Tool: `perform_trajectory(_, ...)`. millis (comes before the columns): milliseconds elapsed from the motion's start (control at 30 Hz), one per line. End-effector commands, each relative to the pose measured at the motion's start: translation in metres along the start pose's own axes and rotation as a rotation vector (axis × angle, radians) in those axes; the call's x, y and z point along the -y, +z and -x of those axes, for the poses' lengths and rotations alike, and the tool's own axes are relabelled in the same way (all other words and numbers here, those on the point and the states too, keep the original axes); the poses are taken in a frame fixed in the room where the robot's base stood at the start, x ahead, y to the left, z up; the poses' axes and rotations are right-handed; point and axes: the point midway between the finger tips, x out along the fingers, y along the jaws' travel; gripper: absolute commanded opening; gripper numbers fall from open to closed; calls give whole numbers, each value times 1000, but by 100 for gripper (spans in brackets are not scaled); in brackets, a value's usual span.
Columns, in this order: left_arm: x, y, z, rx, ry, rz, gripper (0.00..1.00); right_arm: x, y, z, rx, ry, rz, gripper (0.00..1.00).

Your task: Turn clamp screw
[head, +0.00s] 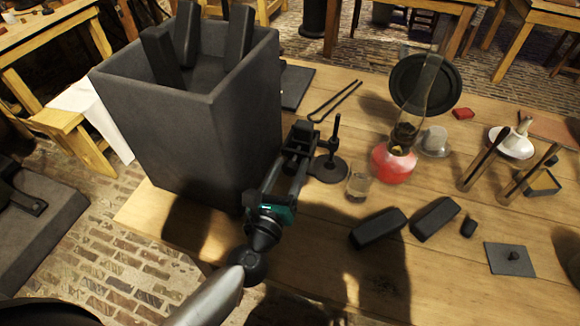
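My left gripper (299,142) reaches over the table beside the right wall of a large dark square jar (190,135). Its fingers are dark against dark things, and I cannot tell whether they are open or shut on something. Just right of the fingertips stands a dark upright rod on a round base (329,168). I cannot make out for certain which part is the clamp screw. A small dark plate with a knob (511,259) lies at the right front. My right gripper is not in view.
Several dark slabs (187,34) stand in the jar. An oil lamp with red fuel (394,165), a small glass (358,186) and two dark blocks (378,228) (435,218) lie to the right. Upright rods (484,161) stand further right. The wooden table's front middle is clear.

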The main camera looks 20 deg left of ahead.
Motion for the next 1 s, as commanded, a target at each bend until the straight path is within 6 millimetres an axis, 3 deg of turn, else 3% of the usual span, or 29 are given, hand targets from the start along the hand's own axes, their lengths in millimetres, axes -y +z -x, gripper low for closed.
perform_trajectory(67,0,0,0,0,0,0,48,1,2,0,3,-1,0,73)
perform_trajectory(500,0,0,0,0,0,0,0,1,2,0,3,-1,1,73)
perform_trajectory(1000,0,0,0,0,1,-78,0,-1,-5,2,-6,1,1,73)
